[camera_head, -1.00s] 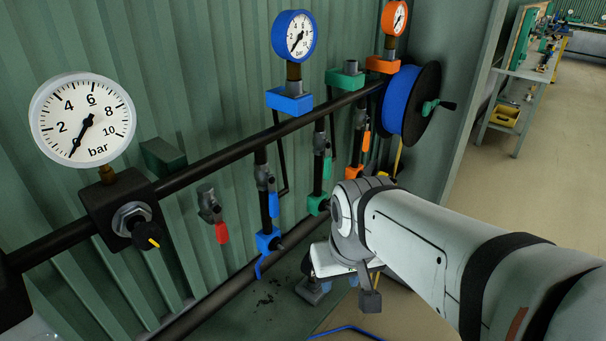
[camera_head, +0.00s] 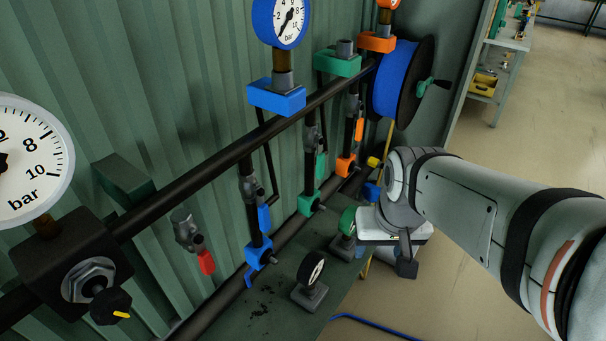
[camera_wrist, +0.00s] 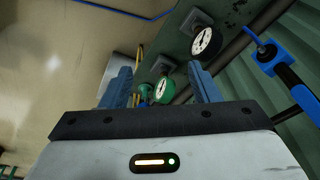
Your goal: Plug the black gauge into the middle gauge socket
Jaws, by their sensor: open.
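The black gauge (camera_head: 313,270) stands on a grey foot on the green bench, its dial tilted up. It also shows in the wrist view (camera_wrist: 206,42), up and right of my gripper's right finger. The middle gauge socket (camera_head: 337,65) is a green block on the black pipe, with a bare grey fitting on top. It sits between the blue and orange blocks, which carry gauges. My gripper (camera_wrist: 160,75) is open, with blue fingers apart and nothing held. In the head view my wrist mostly hides it, right of the black gauge.
A green gauge (camera_head: 348,221) stands behind the black one, close to my wrist, and shows between my fingers in the wrist view. Valves with coloured handles hang under the pipe. A blue hose reel (camera_head: 397,82) is at the wall's far end. The floor at right is clear.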

